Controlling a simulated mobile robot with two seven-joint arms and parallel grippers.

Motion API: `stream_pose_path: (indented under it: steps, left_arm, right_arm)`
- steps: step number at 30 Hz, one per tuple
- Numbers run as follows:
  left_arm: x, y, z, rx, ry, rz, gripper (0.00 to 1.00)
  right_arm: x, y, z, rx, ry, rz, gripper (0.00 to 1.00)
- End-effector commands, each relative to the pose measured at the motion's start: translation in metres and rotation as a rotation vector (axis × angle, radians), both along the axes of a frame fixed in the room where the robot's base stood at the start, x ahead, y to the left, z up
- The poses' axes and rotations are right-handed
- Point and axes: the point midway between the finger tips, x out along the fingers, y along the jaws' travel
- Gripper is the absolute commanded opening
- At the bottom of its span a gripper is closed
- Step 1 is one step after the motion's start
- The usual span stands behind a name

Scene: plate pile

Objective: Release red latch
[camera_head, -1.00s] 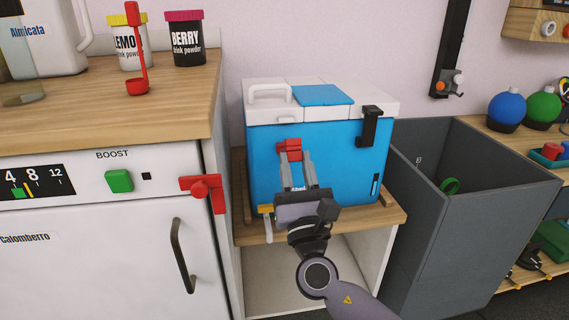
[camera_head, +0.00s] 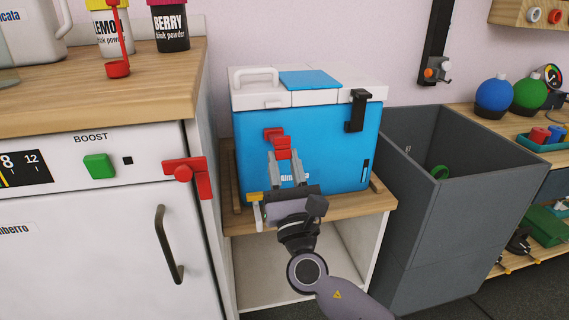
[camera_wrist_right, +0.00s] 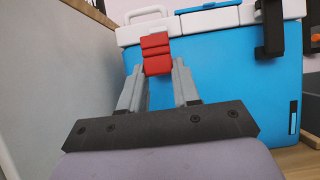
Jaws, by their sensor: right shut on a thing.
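The blue cooler (camera_head: 320,150) with its white lid (camera_head: 312,97) sits on a low wooden-topped stand. Its red latch (camera_head: 283,148) is on the front left, with a red upper part at the lid edge and a lower flap standing out from the cooler. My right gripper (camera_head: 284,157) is in front of the cooler, its two grey fingers shut on the red flap. In the right wrist view the latch (camera_wrist_right: 156,52) shows between the fingertips (camera_wrist_right: 158,68). A second latch, black (camera_head: 356,112), is on the cooler's right front. My left gripper is not in view.
A white appliance with a red handle piece (camera_head: 187,173) and green button (camera_head: 99,166) stands close on the left. A grey open bin (camera_head: 450,220) stands right of the cooler. Drink-powder jars (camera_head: 170,28) are on the left counter.

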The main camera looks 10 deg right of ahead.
Motion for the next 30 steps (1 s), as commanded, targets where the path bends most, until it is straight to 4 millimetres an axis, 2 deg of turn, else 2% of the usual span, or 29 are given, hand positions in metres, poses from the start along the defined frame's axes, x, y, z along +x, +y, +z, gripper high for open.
stream_pose_path:
  steps: [1, 3, 4, 6, 17, 30]
  left_arm:
    - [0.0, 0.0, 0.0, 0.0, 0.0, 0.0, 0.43]
    - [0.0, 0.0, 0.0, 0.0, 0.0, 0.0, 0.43]
    - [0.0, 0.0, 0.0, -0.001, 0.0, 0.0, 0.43]
    - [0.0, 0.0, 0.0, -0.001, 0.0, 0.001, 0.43]
    - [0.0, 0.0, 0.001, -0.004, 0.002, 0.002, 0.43]
    - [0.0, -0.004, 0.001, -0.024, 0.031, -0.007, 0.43]
  right_arm:
    - [0.003, 0.0, -0.007, -0.003, 0.019, 0.004, 0.0]
    - [0.003, 0.0, -0.007, -0.003, 0.019, 0.004, 0.0]
    - [0.003, 0.0, -0.007, -0.003, 0.019, 0.004, 0.35]
    - [0.003, 0.0, -0.007, -0.003, 0.017, 0.003, 0.57]
    - [-0.001, 0.0, -0.005, -0.001, 0.01, 0.0, 0.57]
    - [-0.053, 0.0, -0.036, -0.002, 0.014, 0.002, 0.57]
